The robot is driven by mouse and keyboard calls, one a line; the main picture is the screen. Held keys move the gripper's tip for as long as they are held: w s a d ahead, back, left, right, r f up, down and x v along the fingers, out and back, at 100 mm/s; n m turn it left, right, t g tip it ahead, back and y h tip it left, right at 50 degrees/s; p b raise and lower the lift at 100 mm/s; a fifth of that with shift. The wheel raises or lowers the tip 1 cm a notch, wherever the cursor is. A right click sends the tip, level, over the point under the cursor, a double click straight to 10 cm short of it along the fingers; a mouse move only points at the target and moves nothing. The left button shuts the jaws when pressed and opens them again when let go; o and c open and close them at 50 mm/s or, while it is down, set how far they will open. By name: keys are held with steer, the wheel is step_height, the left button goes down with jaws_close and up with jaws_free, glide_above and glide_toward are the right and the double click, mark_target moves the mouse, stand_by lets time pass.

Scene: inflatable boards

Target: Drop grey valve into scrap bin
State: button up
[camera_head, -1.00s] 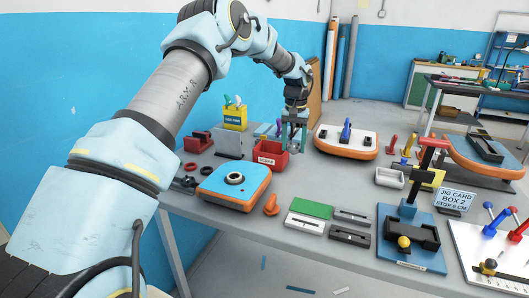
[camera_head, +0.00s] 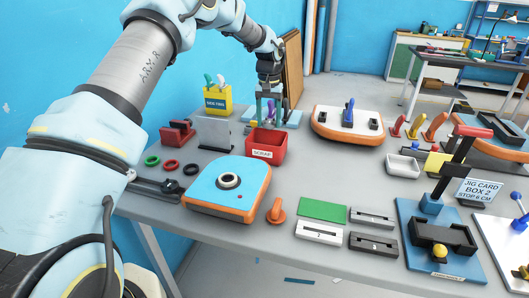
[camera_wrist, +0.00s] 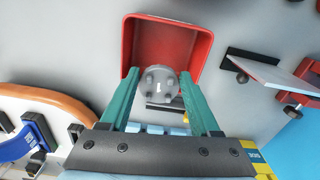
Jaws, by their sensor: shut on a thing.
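The grey valve (camera_wrist: 161,83) is a round body with several knobs, seen between the teal fingers of my gripper (camera_wrist: 163,96) in the wrist view. My gripper is shut on it. The red scrap bin (camera_wrist: 208,48) is open and lies beyond the valve, which overlaps the bin's near side in that view. In the head view my gripper (camera_head: 268,108) points down just behind the bin (camera_head: 266,153), which carries a SCRAP label. The valve is hard to make out there. The height between valve and bin rim cannot be told.
A grey upright plate (camera_head: 215,133) and a red holder (camera_head: 178,133) stand left of the bin. A blue-orange inflatable board (camera_head: 205,184) lies in front, another board (camera_head: 347,135) to the right. A yellow box (camera_head: 217,99) stands behind.

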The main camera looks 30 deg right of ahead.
mark_target(268, 124)
steer(key=shift+f+b, duration=0.7)
steer(key=shift+f, duration=0.8)
steer(key=o, duration=1.4)
steer(key=shift+r, duration=0.15)
step_height(268, 124, up, 11)
steer(key=b, duration=0.2)
steer(key=shift+f+b, duration=0.2)
steer(key=shift+b, duration=0.1)
